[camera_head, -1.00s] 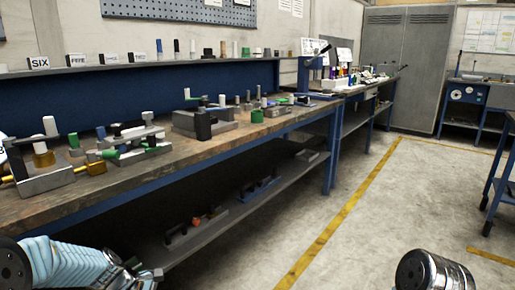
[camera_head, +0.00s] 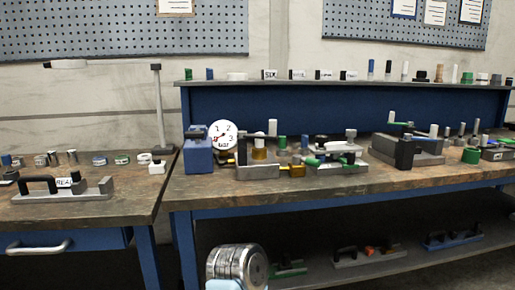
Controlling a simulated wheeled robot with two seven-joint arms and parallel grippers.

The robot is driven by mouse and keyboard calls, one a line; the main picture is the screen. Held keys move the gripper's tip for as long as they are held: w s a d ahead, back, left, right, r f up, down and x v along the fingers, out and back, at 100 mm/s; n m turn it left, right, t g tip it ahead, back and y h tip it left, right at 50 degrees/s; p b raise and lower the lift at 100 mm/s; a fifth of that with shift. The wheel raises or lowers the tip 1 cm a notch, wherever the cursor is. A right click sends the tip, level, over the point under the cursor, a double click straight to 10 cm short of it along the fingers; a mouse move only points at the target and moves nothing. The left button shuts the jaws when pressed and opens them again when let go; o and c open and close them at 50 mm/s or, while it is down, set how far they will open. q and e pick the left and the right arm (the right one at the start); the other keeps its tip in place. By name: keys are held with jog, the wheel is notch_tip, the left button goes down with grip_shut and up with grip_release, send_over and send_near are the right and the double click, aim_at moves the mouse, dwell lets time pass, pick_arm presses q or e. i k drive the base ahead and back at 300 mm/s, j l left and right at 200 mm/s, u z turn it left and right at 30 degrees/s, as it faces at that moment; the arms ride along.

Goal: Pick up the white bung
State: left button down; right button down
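Several white pieces could be the white bung, and I cannot tell which one it is. A white upright cylinder (camera_head: 272,127) stands on the grey and brass fixture left of the bench middle. On the shelf, a white disc (camera_head: 237,76) lies at the left and a white cylinder (camera_head: 405,70) stands at the right. A metallic joint of one of my arms shows at the bottom; no gripper fingers are in view.
The wooden bench (camera_head: 215,192) carries a blue block (camera_head: 198,153), a round dial (camera_head: 223,135) and several fixtures. A lower left bench (camera_head: 110,213) holds a black-handled tool (camera_head: 50,187), small jars and a lamp post (camera_head: 160,110). The bench's front strip is mostly clear.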

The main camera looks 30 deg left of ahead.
aim_at(259, 143)
jog(key=u, duration=1.15)
